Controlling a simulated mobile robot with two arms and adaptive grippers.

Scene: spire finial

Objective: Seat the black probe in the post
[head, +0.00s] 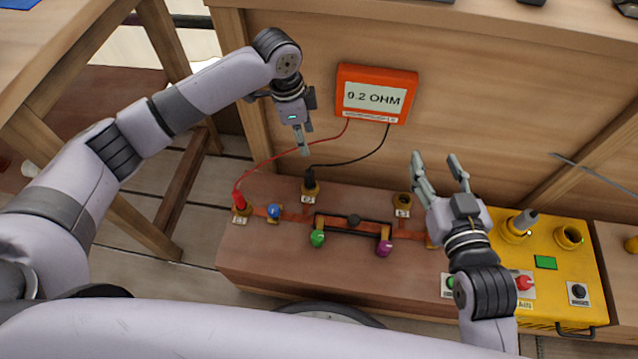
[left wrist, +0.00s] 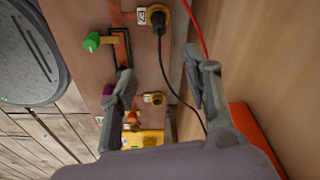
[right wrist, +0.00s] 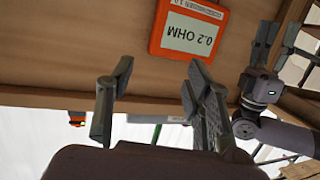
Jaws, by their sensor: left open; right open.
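The black probe (head: 310,176) stands upright in the brass post (head: 311,190) at the middle left of the brown bench; how deep it sits I cannot tell. Its black lead curves up to the orange meter (head: 376,94), which reads 0.2 OHM. The probe (left wrist: 159,25) also shows at the top of the left wrist view. My left gripper (head: 303,146) is open and empty, above and behind the probe and apart from it. My right gripper (head: 438,163) is open and empty, above the bench near an empty brass post (head: 403,201).
A red probe (head: 240,201) stands in the left post, its red lead running to the meter. Blue (head: 274,211), green (head: 317,238) and purple (head: 384,248) knobs line the copper strip. A yellow box (head: 560,290) with buttons stands at right. A wooden panel rises behind.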

